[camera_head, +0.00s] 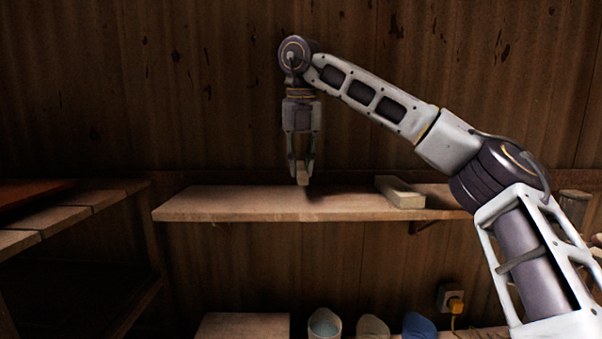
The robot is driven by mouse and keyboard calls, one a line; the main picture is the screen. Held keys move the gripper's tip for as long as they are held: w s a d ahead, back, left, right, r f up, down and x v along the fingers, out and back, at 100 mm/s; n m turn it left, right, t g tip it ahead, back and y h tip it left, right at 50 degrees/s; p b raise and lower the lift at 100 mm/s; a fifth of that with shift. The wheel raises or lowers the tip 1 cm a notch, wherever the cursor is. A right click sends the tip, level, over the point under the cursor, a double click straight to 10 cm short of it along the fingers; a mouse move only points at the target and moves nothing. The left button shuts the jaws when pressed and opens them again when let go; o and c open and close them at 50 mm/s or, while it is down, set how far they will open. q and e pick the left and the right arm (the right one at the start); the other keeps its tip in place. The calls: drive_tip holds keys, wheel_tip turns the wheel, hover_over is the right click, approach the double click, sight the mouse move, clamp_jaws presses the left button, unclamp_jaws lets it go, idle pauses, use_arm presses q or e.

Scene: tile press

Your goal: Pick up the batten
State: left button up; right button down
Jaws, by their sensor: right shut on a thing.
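My right gripper (302,172) hangs pointing down over the left-middle part of the wooden wall shelf (225,203). It is shut on a small pale wooden piece, which looks like the batten (302,179), seen nearly end-on between the fingertips. The held piece appears just above the shelf top; I cannot tell whether it touches it. A second pale wooden bar (400,192) lies on the shelf to the right, apart from the gripper. My left gripper is not in view.
A slatted wooden table (75,213) stands at the left with a reddish board (30,192) on it. Below the shelf are several pots or cups (324,324), a wooden box top (243,326) and a wall socket with a yellow plug (455,304). The shelf's left part is clear.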

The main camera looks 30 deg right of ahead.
sight(301, 168)
drive_tip(key=shift+r+p, duration=0.5)
drive_tip(key=shift+r, duration=1.9)
drive_tip(key=shift+f, duration=0.1)
